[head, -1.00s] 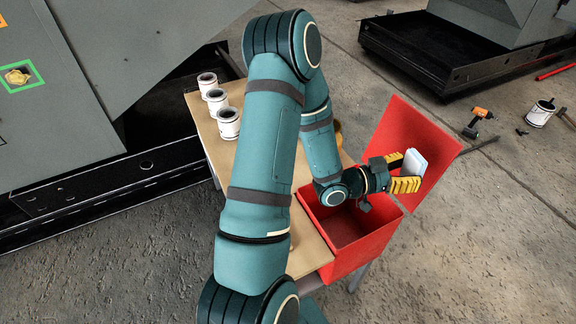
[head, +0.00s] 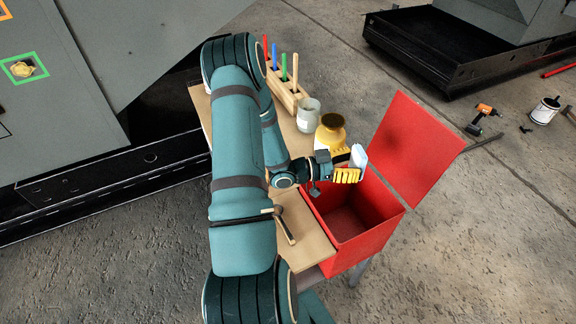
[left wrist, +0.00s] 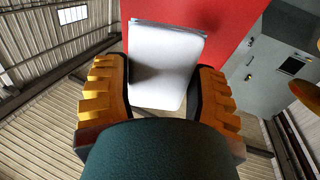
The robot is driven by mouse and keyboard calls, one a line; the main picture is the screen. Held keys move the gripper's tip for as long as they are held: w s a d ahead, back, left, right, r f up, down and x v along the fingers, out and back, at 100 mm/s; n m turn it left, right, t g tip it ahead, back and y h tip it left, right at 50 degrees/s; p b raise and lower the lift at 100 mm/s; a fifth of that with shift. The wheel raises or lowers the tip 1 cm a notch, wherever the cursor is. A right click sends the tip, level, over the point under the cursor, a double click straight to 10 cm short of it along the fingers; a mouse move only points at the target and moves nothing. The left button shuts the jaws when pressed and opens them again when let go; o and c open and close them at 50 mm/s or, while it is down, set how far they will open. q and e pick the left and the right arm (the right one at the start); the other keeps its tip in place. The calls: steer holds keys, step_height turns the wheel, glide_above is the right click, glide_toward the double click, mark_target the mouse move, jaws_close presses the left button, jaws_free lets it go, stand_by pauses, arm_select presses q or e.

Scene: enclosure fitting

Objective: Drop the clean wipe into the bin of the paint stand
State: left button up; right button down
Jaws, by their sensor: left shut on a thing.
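The clean wipe is a folded white pad (head: 358,157); it also shows in the left wrist view (left wrist: 165,65), between two yellow-orange fingers. My left gripper (head: 350,168) is shut on it and holds it near the back left part of the bin opening. The bin is a red box (head: 362,250) at the right end of the paint stand (head: 305,240), with its red lid (head: 415,145) standing open. The part of the bin's interior that shows looks empty. My right gripper is not in view.
On the stand are a rack of coloured-handled tools (head: 283,88), a glass jar (head: 308,115), a yellow container with a dark top (head: 330,132) and a scraper-like tool (head: 286,228). My left arm hides much of the stand. A drill (head: 482,118) and white can (head: 545,110) are on the floor.

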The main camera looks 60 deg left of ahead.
arm_select(q)
step_height(320, 180, down, 3)
steer(key=shift+b, duration=0.8)
steer(key=o, duration=1)
steer(key=shift+o, duration=0.2)
steer(key=shift+s, duration=0.1)
steer(key=v, duration=1.1)
steer(key=shift+s+a, duration=0.15)
steer(key=shift+s, duration=0.2)
